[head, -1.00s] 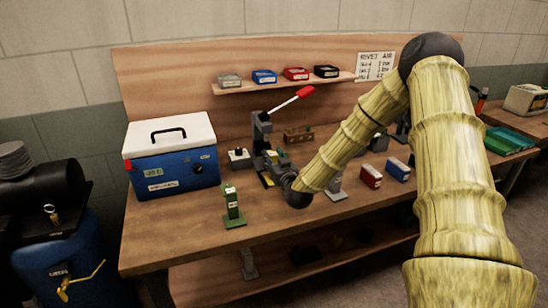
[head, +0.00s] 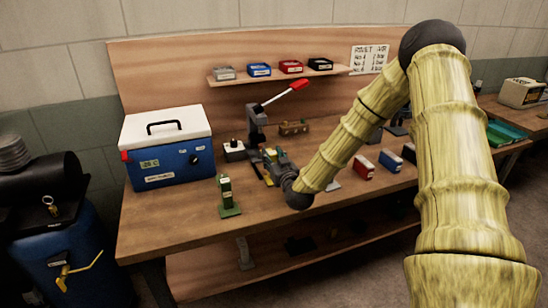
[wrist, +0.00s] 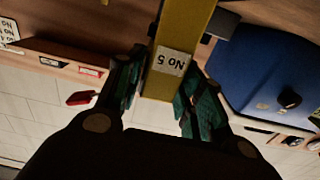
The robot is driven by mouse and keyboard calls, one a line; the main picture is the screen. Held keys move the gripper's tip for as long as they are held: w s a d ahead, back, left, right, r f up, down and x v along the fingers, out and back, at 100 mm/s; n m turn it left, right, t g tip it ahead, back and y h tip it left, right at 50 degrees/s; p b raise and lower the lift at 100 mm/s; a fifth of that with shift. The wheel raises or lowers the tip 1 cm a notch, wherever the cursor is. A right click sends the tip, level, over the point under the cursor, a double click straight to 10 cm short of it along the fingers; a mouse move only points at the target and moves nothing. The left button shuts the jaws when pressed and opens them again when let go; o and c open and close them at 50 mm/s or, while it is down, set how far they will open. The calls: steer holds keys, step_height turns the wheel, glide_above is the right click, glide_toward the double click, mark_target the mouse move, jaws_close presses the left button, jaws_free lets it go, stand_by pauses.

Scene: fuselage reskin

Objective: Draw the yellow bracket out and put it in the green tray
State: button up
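The yellow bracket (wrist: 176,38) is a flat yellow bar with a white "No 5" label, upside down in the wrist view. Its near end lies between the green pads of my gripper (wrist: 160,92), which touch or nearly touch both sides; the gripper looks shut on it. The bracket's far end runs out of the wrist picture. In the head view my gripper (head: 273,161) is low over the bench beside the press with the red handle (head: 299,86), and the bracket is hard to make out there. The green tray (head: 507,133) is at the far right, on another table.
A blue cooler with white lid (head: 165,150) stands left of my gripper. A small green stand (head: 226,197) is near the bench's front edge. Red (head: 363,167) and blue (head: 390,161) boxes lie right of my forearm. A shelf (head: 280,75) with small bins is behind.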

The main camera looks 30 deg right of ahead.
steer(key=o, duration=0.5)
steer(key=shift+s, duration=0.1)
steer(key=v, duration=1.1)
steer(key=shift+s, duration=0.4)
